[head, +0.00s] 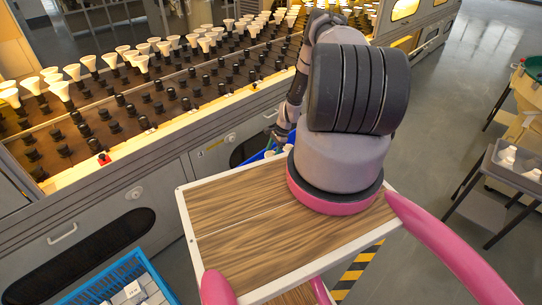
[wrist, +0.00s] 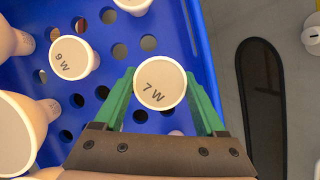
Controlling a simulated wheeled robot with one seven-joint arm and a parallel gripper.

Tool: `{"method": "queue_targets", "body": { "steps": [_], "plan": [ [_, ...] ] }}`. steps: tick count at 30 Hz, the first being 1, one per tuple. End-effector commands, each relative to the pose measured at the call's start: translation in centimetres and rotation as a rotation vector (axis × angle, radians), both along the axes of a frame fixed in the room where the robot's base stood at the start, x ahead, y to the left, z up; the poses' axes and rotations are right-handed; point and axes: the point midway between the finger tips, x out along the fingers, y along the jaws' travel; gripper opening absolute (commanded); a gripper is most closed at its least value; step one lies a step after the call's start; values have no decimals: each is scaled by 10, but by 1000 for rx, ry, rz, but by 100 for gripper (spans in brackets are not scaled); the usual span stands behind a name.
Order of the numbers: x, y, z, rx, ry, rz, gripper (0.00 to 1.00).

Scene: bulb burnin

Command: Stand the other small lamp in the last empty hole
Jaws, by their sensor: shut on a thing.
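In the wrist view my gripper (wrist: 160,92) has its green fingers shut on a small white lamp (wrist: 161,78) marked 7 W, whose round face points at the camera. The held lamp is over a blue crate (wrist: 205,60) with round holes in its floor. I cannot tell whether its base is in a hole. A small lamp marked 9 W (wrist: 75,58) stands to its left. Larger white lamps (wrist: 15,130) are at the left edge.
A long burn-in rack (head: 150,110) holds rows of dark sockets, many with white lamps at the back. Another blue crate (head: 90,291) with white boxes is at the bottom left. A grey tray (head: 515,170) stands at the right. The grey floor between is clear.

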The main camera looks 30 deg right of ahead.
Motion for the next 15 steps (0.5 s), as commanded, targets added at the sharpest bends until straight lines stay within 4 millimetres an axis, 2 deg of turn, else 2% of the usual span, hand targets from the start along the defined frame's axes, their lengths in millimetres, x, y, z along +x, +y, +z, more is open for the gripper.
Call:
{"method": "queue_targets", "body": {
  "steps": [15],
  "plan": [
    [0, 0, -16, 0, 0, 0, 17]
  ]
}}
